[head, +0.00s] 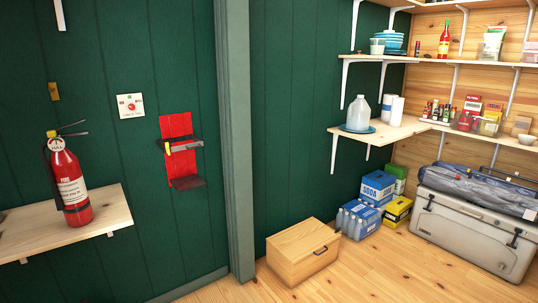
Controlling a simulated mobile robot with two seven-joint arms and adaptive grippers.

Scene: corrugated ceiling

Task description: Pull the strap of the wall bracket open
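The wall bracket (179,128) is a red plate fixed upright on the dark green wall, left of the vertical post. Its strap (187,146) is a grey band running across the front of the plate at mid height. A yellow piece (167,147) sits at the strap's left end. A dark foot (188,183) sticks out at the bracket's bottom. The bracket holds nothing that I can see. Whether the strap is latched is too small to tell. Neither of my grippers is in view.
A red fire extinguisher (70,180) stands on a wooden shelf (112,213) left of the bracket. A white sign (131,106) hangs between them. A wooden box (303,252) sits on the floor right of the post (236,150). Shelves and a grey cooler (470,235) fill the right.

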